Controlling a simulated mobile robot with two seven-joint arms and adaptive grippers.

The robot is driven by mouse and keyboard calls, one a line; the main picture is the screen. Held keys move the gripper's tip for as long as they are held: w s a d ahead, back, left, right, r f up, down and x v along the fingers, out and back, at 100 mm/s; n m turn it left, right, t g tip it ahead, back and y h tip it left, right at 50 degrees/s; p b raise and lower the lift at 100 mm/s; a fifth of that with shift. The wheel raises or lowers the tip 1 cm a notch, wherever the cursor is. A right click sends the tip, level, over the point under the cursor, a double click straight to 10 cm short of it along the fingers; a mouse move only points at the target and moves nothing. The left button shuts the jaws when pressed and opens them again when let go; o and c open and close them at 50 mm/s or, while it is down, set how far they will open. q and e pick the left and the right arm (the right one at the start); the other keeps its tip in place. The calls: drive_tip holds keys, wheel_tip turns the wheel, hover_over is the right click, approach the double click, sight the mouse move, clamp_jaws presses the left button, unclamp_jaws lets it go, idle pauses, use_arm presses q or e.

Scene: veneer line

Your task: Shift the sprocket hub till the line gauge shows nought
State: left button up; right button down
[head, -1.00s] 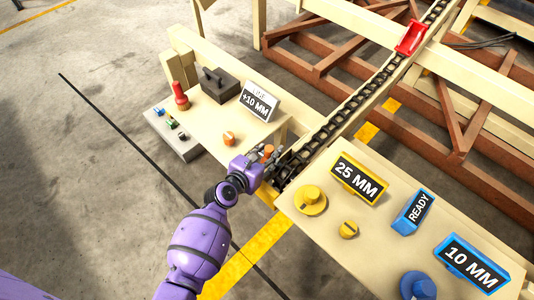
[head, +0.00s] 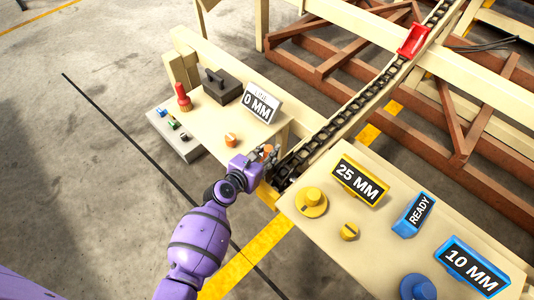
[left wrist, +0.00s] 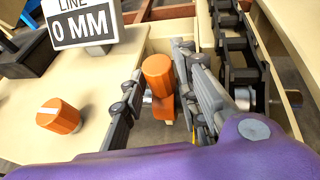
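The line gauge (head: 258,107) is a white sign reading 0 MM; it also shows in the left wrist view (left wrist: 80,22). An orange handle (left wrist: 158,76) with a round top stands beside the chain's near end. I cannot tell how it joins the sprocket hub, which is mostly hidden by my gripper. My left gripper (head: 268,156) is at this handle. In the left wrist view its two fingers (left wrist: 160,88) stand apart on either side of the handle, with small gaps showing. My right gripper is not in view.
A dark chain (head: 345,113) runs up to a red block (head: 413,40). On the left bench are an orange knob (head: 231,140), a red object (head: 183,97) and a dark toolbox (head: 222,87). The right bench holds 25 MM (head: 359,180), READY (head: 414,214) and 10 MM (head: 472,266) signs.

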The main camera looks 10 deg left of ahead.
use_arm(q)
drive_tip(key=shift+o, duration=0.9)
drive_tip(key=shift+s, duration=0.15)
drive_tip(key=v, duration=1.1)
drive_tip(key=shift+s+a+r, duration=0.25)
drive_tip(key=shift+r, duration=0.05)
